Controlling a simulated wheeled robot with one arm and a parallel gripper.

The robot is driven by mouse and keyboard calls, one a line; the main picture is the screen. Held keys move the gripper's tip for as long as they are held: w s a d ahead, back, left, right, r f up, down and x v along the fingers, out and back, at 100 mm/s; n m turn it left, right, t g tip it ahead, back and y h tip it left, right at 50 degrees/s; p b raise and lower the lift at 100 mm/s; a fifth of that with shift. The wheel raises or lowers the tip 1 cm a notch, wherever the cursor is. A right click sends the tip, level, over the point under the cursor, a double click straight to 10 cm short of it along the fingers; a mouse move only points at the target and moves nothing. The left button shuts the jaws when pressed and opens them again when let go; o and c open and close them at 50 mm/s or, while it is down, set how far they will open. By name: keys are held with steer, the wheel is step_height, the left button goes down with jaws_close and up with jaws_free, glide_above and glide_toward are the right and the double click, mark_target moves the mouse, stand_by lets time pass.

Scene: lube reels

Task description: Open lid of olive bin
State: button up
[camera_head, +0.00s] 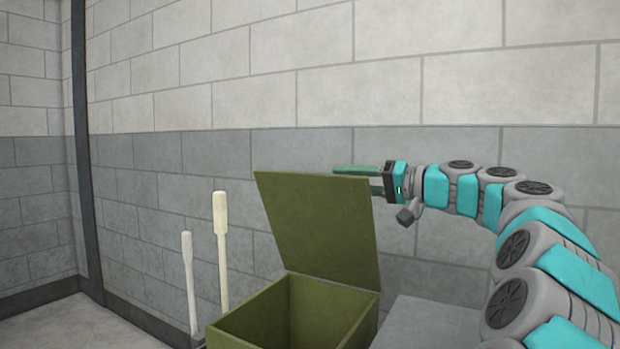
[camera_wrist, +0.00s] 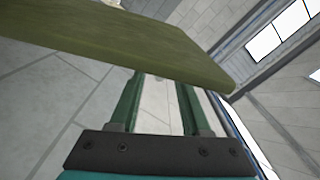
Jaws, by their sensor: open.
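The olive bin (camera_head: 232,330) stands at the lower middle of the head view, its inside showing. Its lid (camera_head: 318,225) is raised, standing nearly upright and leaning back a little. My gripper (camera_head: 345,175) is at the lid's upper right edge, with its fingers partly hidden behind the lid. In the wrist view the lid (camera_wrist: 130,45) crosses the top of the picture, in front of my fingertips. My two green fingers (camera_wrist: 160,100) are apart with nothing between them. I cannot tell whether they touch the lid.
Two upright handles, one cream (camera_head: 221,250) and one grey (camera_head: 189,280), stand left of the bin. A grey block wall (camera_head: 440,90) is close behind. A grey surface (camera_head: 425,322) lies right of the bin. Open floor (camera_head: 85,325) shows at the lower left.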

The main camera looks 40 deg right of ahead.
mark_target(320, 178)
steer(key=x, duration=0.6)
steer(key=shift+w+a, duration=0.15)
steer(key=shift+w, duration=0.15)
jaws_close()
steer(key=shift+f, duration=0.1)
stand_by(1.1)
